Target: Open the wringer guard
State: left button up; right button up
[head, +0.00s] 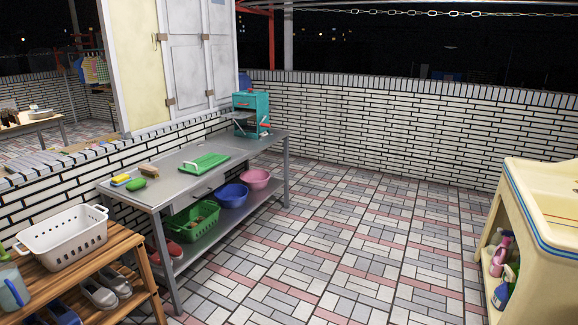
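A teal box-shaped device with red parts (250,101), which looks like the wringer, stands at the far right end of a grey metal table (215,172). It has a dark opening in its middle and a red handle low on its right side. At this distance I cannot tell which part is the guard or how it sits. Neither of my grippers is in view.
On the table lie a green board (206,163), a brush and sponges. Basins and a green basket (193,221) sit on its lower shelf. A wooden rack (95,265) stands front left, a cream sink cabinet (528,205) at right. The tiled floor between is clear.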

aim_at(248, 102)
jog(key=i, duration=3.7)
